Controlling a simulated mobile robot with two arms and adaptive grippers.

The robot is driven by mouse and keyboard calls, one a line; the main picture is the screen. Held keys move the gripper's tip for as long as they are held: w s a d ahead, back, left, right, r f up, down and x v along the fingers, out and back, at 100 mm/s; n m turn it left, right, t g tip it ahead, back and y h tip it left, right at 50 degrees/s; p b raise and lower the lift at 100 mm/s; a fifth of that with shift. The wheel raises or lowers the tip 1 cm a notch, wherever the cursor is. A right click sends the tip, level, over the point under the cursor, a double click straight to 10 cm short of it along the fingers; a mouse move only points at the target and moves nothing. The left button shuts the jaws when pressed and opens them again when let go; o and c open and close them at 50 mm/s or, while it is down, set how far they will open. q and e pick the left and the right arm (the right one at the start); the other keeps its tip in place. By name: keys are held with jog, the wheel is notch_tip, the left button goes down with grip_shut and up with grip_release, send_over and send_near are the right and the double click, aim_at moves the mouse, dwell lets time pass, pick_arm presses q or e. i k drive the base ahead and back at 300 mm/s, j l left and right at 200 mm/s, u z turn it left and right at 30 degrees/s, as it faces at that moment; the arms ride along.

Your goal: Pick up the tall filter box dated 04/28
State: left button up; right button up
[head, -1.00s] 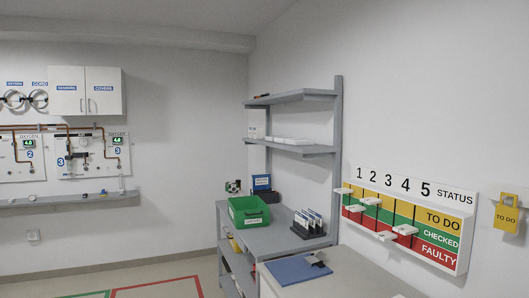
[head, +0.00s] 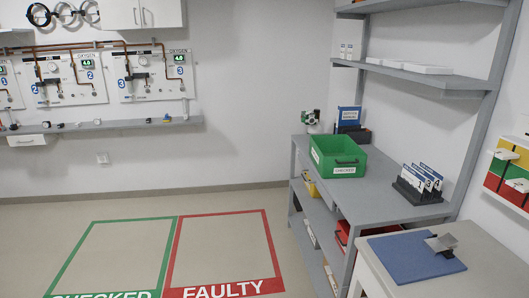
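No date 04/28 can be read in the head view. Small white upright boxes (head: 346,51) stand at the left end of the wall rack's lower shelf (head: 425,78); their print is too small to read. Flat white items (head: 405,65) lie to their right on the same shelf. I cannot tell which, if any, is the tall filter box. Neither of my grippers shows in the head view.
A grey bench (head: 385,198) holds a green bin (head: 338,155), a rack of numbered cards (head: 420,184) and a blue holder (head: 349,122). A white table (head: 490,268) with a blue mat (head: 416,254) stands front right. Floor outlines marked CHECKED (head: 110,250) and FAULTY (head: 222,250) are clear.

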aim_at(344, 52)
jog(key=i+u, duration=0.15)
jog(key=i, duration=2.05)
jog(key=i+z, duration=0.1)
jog(key=i, duration=0.65)
jog(key=i+j+z, duration=0.1)
jog(key=i, duration=0.6)
jog(key=i+j, duration=0.2)
jog(key=i, duration=0.5)
jog(key=l+z, duration=0.05)
